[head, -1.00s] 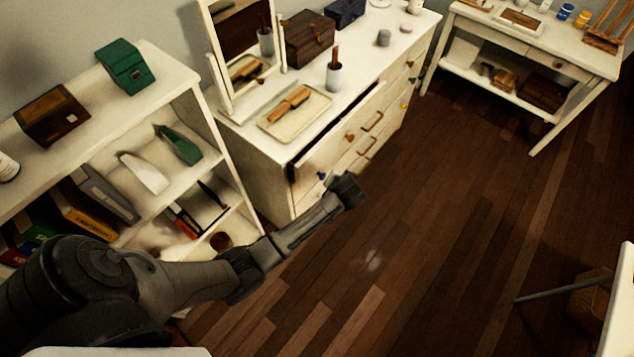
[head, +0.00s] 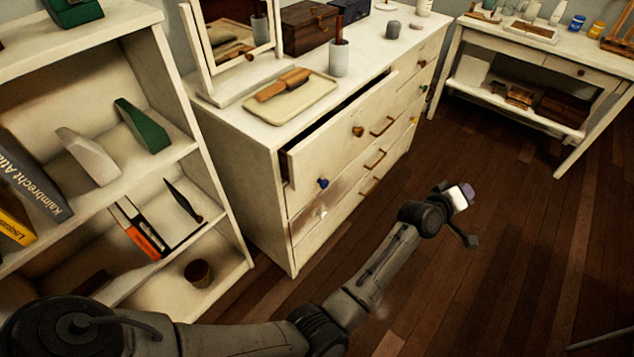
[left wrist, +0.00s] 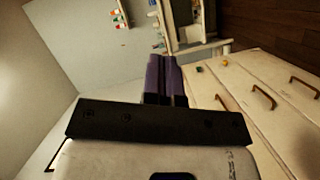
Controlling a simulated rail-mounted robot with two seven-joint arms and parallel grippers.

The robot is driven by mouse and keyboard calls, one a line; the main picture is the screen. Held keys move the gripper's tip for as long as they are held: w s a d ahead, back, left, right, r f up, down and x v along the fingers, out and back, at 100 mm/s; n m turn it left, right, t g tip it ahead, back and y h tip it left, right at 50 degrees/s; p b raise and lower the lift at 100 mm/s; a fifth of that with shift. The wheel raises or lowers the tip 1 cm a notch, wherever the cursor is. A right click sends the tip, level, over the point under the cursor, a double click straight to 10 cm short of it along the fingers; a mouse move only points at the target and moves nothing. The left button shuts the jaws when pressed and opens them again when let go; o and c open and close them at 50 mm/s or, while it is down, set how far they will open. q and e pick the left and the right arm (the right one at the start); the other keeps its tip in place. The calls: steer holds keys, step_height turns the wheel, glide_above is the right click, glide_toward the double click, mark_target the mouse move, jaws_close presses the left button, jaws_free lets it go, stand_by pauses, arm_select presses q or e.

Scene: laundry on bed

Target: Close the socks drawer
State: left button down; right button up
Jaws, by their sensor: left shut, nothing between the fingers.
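The white dresser (head: 262,180) stands in the middle of the head view. Its top drawer (head: 335,148) is pulled partly out, with a dark gap behind its front; no socks or label can be made out. The drawers below look shut. My left gripper (head: 466,193) is over the floor in front of the dresser, apart from the drawer. Its purple fingers (left wrist: 165,80) are together and empty in the left wrist view. There the dresser (left wrist: 260,88) shows at the right. My right gripper is out of view.
A tray (head: 290,103) with a brush, a cup (head: 339,60) and a mirror stand on the dresser. An open shelf (head: 215,150) is close on the left. A white table (head: 520,50) is at the back right. The floor before the dresser is clear.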

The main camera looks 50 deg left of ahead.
arm_select(q)
step_height(320, 180, up, 3)
steer(key=a+n+t+y, duration=0.3)
steer(key=n+t+y, duration=0.1)
steer(key=n, duration=0.3)
steer(key=m+g+y, duration=1.7)
steer(key=m+g, duration=0.6)
steer(key=m, duration=1.1)
glide_toward(310, 163)
steer(key=a, duration=0.5)
steer(key=s+a+b, duration=0.1)
steer(key=a, duration=0.1)
steer(key=shift+s+a, duration=0.1)
steer(key=shift+a, duration=0.15)
